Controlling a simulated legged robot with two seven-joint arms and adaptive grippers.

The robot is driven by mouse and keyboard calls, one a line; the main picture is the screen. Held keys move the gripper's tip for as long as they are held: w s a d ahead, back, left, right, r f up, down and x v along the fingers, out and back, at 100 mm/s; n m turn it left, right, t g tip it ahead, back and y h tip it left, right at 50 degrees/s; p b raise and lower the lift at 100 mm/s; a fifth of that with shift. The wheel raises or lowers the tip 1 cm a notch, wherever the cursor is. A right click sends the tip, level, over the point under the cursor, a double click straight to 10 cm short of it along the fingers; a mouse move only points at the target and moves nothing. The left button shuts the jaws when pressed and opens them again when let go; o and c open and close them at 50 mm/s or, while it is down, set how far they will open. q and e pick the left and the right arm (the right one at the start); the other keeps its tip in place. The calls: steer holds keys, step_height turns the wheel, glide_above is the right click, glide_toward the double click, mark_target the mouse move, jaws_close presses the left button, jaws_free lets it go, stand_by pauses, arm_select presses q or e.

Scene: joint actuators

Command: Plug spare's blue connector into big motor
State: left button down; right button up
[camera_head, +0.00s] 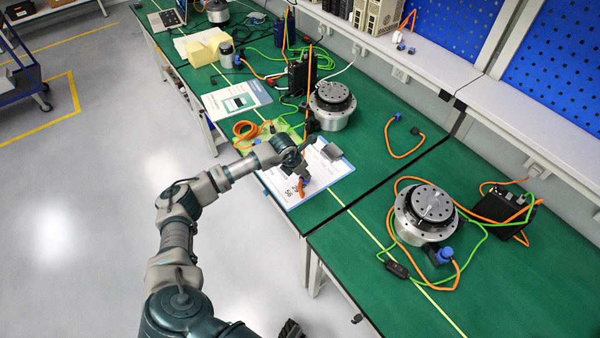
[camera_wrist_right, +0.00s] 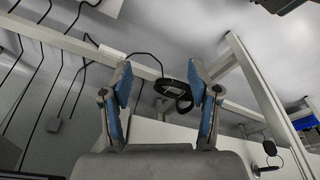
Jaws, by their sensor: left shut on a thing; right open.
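The big motor (camera_head: 425,210), a silver and dark round unit, stands on the right part of the green bench, with a blue connector (camera_head: 445,254) at its front. A smaller round motor (camera_head: 332,106) stands farther back. My left gripper (camera_head: 306,172) is low over a clipboard and shut on an orange cable with a blue connector (camera_head: 305,183); the arm partly hides the grip. Which cable is the spare I cannot tell for sure. My right gripper (camera_wrist_right: 160,88) is open and empty in the right wrist view.
The clipboard (camera_head: 330,174) lies under my left gripper. A black box (camera_head: 500,205) with orange and green cables stands right of the big motor. A dark seam crosses the bench between gripper and motor. Bare green bench (camera_head: 345,270) lies in front of the big motor.

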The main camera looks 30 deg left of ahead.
arm_select(q)
steer(key=shift+r, duration=0.6)
steer(key=shift+r+p, duration=0.3)
steer(key=shift+p, duration=0.05)
steer(key=shift+a+r+p, duration=0.25)
steer(key=shift+r+p, duration=0.4)
steer(key=shift+r, duration=0.35)
steer(key=shift+s, duration=0.15)
arm_select(e)
step_height(320, 180, up, 3)
steer(key=shift+a+f, duration=0.15)
